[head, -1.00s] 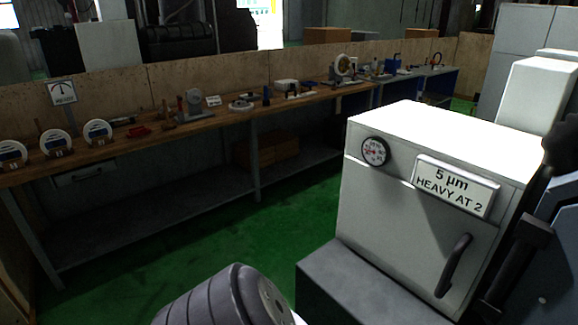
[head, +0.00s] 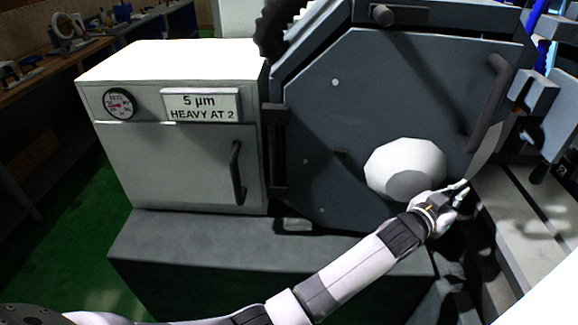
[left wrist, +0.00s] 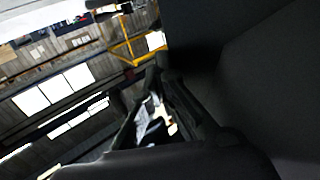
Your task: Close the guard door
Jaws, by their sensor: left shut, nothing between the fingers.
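The guard door (head: 370,100) is a large dark blue-grey panel in the head view, with hinge blocks on its left edge. Its dark bar handle (head: 487,102) is near the right edge. I cannot tell how far the door stands from its frame. My left gripper (head: 462,190) is shut and empty, near the door's lower right edge and below the handle. Whether it touches the door cannot be told. In the left wrist view, dark finger parts (left wrist: 165,110) show beside a large dark surface. My right gripper is not in view.
A pale cabinet (head: 180,170) with a gauge and a "5 µm HEAVY AT 2" sign (head: 202,104) stands left of the door. A pale rounded shape (head: 405,165) shows before the door. A grey machine bed (head: 525,210) lies at right. Green floor is open at far left.

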